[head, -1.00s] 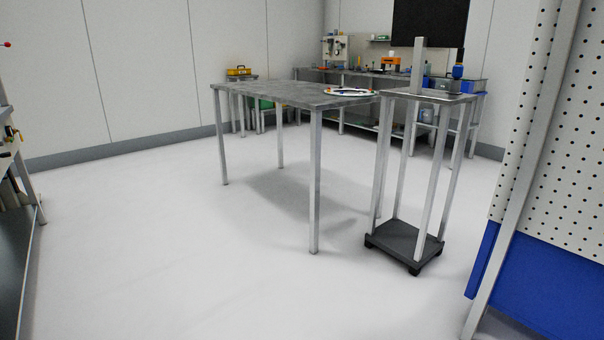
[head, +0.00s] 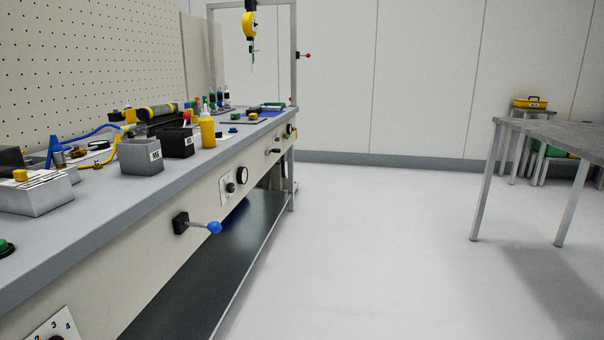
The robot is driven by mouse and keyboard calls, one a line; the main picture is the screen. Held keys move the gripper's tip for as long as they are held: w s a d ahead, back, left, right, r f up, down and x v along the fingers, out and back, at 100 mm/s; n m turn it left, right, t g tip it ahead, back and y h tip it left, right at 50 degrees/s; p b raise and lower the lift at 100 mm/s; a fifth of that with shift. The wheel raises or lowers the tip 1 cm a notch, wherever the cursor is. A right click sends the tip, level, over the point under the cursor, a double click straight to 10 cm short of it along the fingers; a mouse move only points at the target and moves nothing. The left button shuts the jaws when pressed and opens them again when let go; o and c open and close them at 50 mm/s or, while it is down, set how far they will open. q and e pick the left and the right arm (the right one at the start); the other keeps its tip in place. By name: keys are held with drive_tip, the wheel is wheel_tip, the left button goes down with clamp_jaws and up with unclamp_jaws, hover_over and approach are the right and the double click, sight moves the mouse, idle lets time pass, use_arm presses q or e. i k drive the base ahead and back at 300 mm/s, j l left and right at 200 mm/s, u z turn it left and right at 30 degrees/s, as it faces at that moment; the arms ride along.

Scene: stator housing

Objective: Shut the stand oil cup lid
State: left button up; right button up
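I cannot make out the stand oil cup or its lid in the head view. Neither of my grippers is in view. A yellow bottle (head: 208,132) with a pale nozzle stands upright on the long workbench (head: 150,195) at the left.
On the bench are a grey bin (head: 141,156), a black bin (head: 177,142) and several small parts. A blue-knobbed lever (head: 204,227) sticks out from the bench front. A grey table (head: 560,132) stands at the right. The floor (head: 385,250) between is clear.

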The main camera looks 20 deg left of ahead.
sight(130, 115)
drive_tip(key=i+l+u, duration=0.1)
drive_tip(key=i+u, duration=0.25)
drive_tip(key=i, duration=0.2)
drive_tip(key=i+l+u, duration=0.3)
drive_tip(key=i, duration=0.2)
drive_tip(key=i+l+u, duration=0.35)
drive_tip(key=i, duration=0.15)
